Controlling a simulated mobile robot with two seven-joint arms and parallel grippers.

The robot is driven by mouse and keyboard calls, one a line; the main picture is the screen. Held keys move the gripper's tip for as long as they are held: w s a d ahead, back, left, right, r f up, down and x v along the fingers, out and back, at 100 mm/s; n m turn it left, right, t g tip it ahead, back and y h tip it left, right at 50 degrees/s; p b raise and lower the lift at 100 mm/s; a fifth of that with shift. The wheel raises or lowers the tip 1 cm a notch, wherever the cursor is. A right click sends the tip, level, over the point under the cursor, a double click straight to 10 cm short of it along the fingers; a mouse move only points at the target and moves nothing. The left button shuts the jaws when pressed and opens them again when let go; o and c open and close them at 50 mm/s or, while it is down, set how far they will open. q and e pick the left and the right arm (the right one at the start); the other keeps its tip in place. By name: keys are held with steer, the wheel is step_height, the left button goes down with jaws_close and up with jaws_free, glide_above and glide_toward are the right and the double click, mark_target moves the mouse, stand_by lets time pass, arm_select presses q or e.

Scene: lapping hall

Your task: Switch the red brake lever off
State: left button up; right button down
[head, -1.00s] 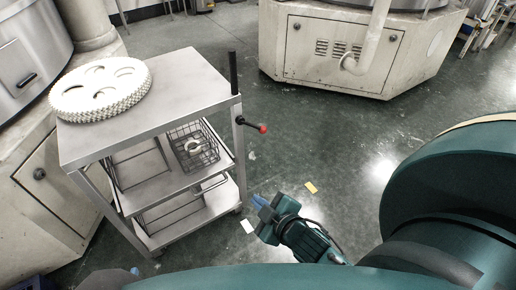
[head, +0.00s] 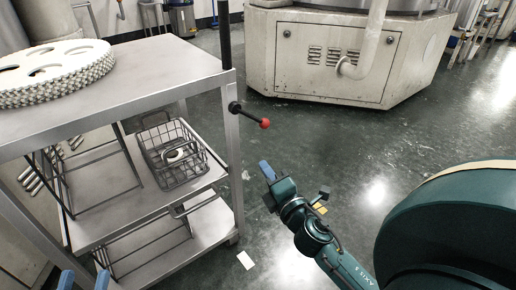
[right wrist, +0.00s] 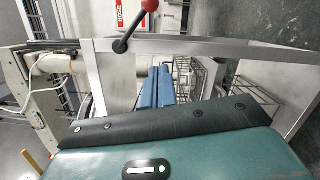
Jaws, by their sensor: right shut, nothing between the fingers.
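The brake lever (head: 249,115) is a short black rod with a red ball at its tip, sticking out to the right from the cart's right front post. In the right wrist view the lever (right wrist: 132,30) shows at the top, beyond my fingers. My right gripper (head: 266,171) has its blue fingers shut and empty, below the red ball and apart from it. The shut fingers also show in the right wrist view (right wrist: 158,87). My left gripper (head: 85,281) shows only as two blue fingertips, spread apart, at the bottom left edge.
The metal cart (head: 160,62) carries a stack of white toothed discs (head: 55,80) on top and a wire basket (head: 180,160) on its middle shelf. A black upright bar (head: 224,35) rises at its corner. A large machine (head: 340,60) stands behind. The floor right of the cart is mostly open.

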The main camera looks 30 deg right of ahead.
mark_target(253, 117)
arm_select(q)
steer(key=shift+w+d+f+h, duration=0.1)
steer(key=shift+h, duration=0.2)
arm_select(e)
steer(key=shift+w+d+f+n, duration=0.2)
steer(key=shift+w+n, duration=0.2)
arm_select(q)
steer(key=shift+b, duration=0.6)
arm_select(e)
steer(key=w+d+r, duration=0.2)
steer(key=w+d, duration=0.3)
steer(key=w, duration=0.5)
steer(key=shift+w, duration=0.15)
